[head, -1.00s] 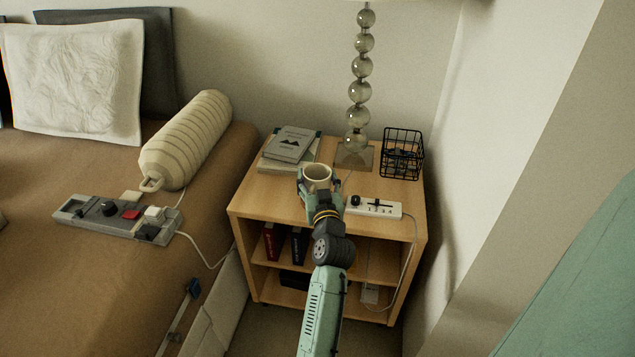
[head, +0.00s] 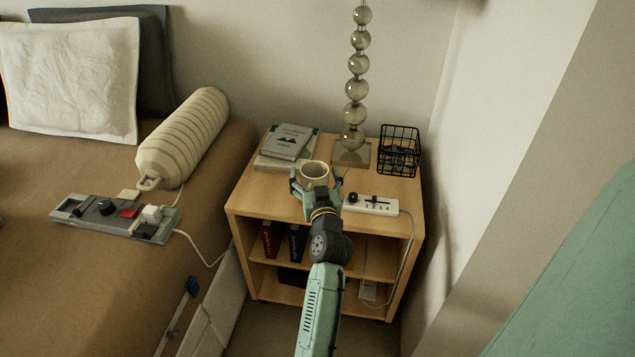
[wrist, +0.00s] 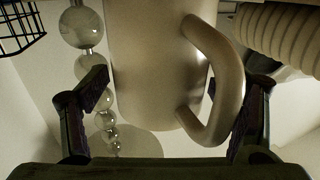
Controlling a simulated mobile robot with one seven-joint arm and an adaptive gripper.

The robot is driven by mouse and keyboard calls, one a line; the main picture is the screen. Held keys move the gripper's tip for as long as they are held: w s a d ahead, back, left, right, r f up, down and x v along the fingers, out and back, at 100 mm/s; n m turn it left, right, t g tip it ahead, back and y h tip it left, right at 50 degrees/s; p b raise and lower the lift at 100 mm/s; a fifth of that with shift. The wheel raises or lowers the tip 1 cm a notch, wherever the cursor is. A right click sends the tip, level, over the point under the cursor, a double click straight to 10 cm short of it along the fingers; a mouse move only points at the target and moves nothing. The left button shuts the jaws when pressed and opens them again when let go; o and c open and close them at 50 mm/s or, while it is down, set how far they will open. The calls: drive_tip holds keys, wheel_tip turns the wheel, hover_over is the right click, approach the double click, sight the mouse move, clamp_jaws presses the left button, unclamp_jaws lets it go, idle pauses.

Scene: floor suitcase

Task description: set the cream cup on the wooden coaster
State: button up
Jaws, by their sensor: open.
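The cream cup (head: 314,171) stands upright on the bedside table's top, near the middle, by the books. In the wrist view the cup (wrist: 155,70) fills the middle, cut off by the top edge, with its handle (wrist: 225,85) toward the right finger. My gripper (head: 316,184) is open, with one finger on each side of the cup. The wrist view also shows my gripper (wrist: 172,105), with a gap at the left finger; whether the right finger touches the handle is unclear. I cannot make out the wooden coaster; the cup and gripper hide the spot beneath them.
On the wooden table (head: 255,193), grey books (head: 290,142) lie behind left, a glass-ball lamp (head: 355,115) stands behind, a black wire basket (head: 400,150) is at back right, and a white power strip (head: 371,204) lies right of the gripper. The front-left top is clear.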

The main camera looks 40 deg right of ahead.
drive_tip(key=b+v, duration=0.1)
drive_tip(key=v, duration=1.1)
